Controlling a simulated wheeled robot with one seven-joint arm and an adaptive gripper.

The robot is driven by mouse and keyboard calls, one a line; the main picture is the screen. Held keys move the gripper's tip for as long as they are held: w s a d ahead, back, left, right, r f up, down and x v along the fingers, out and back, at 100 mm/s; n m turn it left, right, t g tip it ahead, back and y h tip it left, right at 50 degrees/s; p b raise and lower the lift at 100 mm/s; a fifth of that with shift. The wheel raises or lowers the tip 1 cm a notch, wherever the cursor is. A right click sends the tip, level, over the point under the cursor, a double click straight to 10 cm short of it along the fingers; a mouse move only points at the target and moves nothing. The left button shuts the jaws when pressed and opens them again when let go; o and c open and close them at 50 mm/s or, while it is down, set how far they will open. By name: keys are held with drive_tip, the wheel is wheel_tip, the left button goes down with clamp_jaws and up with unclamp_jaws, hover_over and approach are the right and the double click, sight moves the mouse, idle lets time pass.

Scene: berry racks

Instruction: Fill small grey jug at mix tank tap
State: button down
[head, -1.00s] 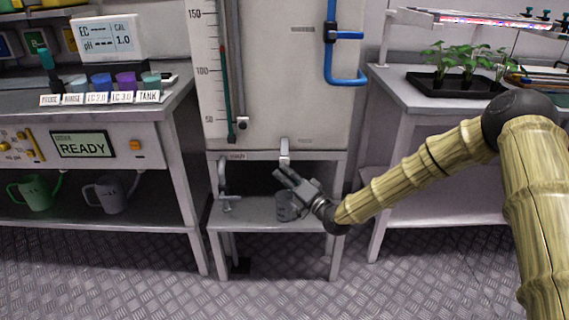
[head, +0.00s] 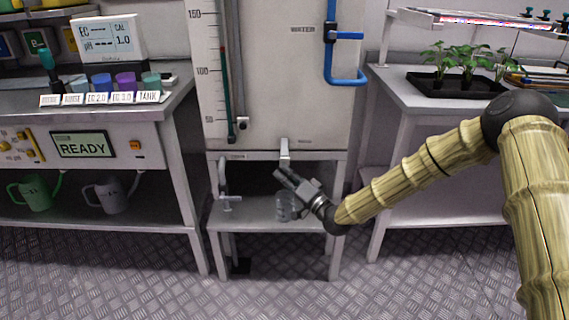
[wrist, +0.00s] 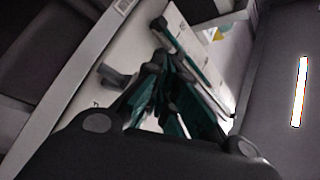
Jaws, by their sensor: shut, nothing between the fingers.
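The small grey jug (head: 286,207) stands upright on the low shelf under the mix tank (head: 275,85). It is below the tank's grey tap (head: 284,150), slightly left of my wrist. My gripper (head: 279,174) is just above the jug and close under the tap, its fingers pointing up and left. The fingers are shut and hold nothing. In the wrist view my gripper's dark fingers with teal pads (wrist: 170,95) are tilted. Whether the fingers touch the tap, and the jug's fill level, I cannot tell.
A second metal tap or pipe (head: 225,190) stands at the shelf's left. Green (head: 35,193) and grey (head: 108,195) jugs sit on the left bench's lower shelf. A blue pipe (head: 330,60) runs down the tank front. The right bench (head: 420,100) holds a plant tray.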

drive_tip(key=shift+w, duration=0.15)
drive_tip(key=shift+w, duration=0.3)
drive_tip(key=shift+w+b, duration=0.3)
drive_tip(key=shift+w, duration=0.25)
idle(1.0)
drive_tip(key=shift+s, duration=0.15)
idle(0.5)
drive_tip(key=shift+s+p, duration=0.3)
drive_tip(key=shift+s, duration=0.55)
drive_tip(key=shift+s+p, duration=0.6)
drive_tip(key=shift+s, duration=1.9)
